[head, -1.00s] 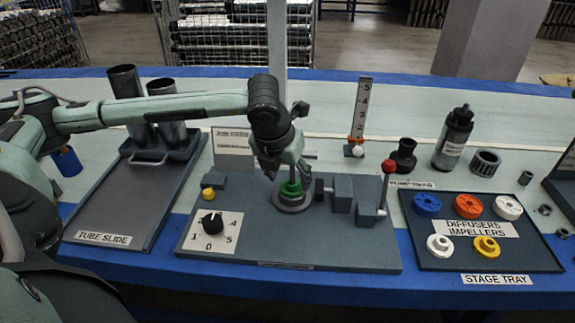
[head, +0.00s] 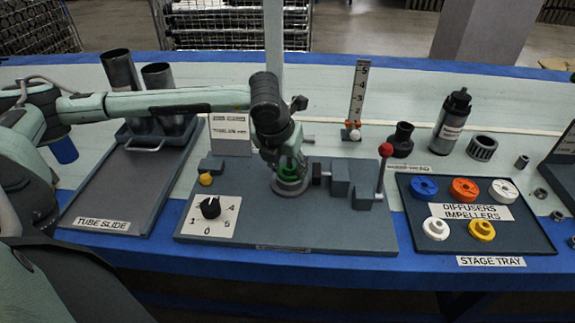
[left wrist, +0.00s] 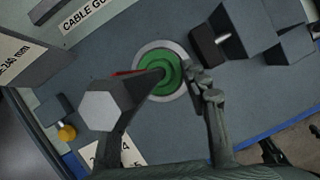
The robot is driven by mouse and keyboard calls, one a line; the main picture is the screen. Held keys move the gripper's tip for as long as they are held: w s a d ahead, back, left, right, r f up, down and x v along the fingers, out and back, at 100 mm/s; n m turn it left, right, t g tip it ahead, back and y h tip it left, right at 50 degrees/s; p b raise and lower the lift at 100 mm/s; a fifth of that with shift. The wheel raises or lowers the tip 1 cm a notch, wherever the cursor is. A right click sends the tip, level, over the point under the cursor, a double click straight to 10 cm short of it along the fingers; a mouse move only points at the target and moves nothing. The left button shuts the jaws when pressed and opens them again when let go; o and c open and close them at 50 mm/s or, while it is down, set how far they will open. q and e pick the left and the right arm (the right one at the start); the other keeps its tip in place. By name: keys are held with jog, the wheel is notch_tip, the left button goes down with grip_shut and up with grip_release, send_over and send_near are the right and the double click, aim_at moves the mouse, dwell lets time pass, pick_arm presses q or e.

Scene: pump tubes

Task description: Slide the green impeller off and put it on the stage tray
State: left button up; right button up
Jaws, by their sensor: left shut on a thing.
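The green impeller (head: 291,163) is low over the round grey base ring (head: 291,184) in the middle of the grey fixture board. My left gripper (head: 287,160) reaches down onto it from above and is shut on it. In the left wrist view, the green impeller (left wrist: 152,60) lies inside the pale ring, with one finger (left wrist: 210,98) beside it. My right gripper is not in view.
A red-knobbed lever (head: 386,150) and grey blocks (head: 340,178) stand right of the impeller. A dial (head: 210,207) is in front left. The tube slide (head: 110,200) is at left. Behind the tray stand a bottle (head: 453,115) and dark fittings.

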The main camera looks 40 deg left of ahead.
aim_at(288, 170)
pick_arm(q)
jog(key=c, duration=0.6)
jog(key=shift+r, duration=0.65)
jog(key=shift+c, duration=0.2)
jog(key=shift+r, duration=0.1)
jog(key=shift+r+p, duration=1.25)
jog(key=shift+r, duration=1.45)
notch_tip(288, 170, up, 11)
dwell(0.5)
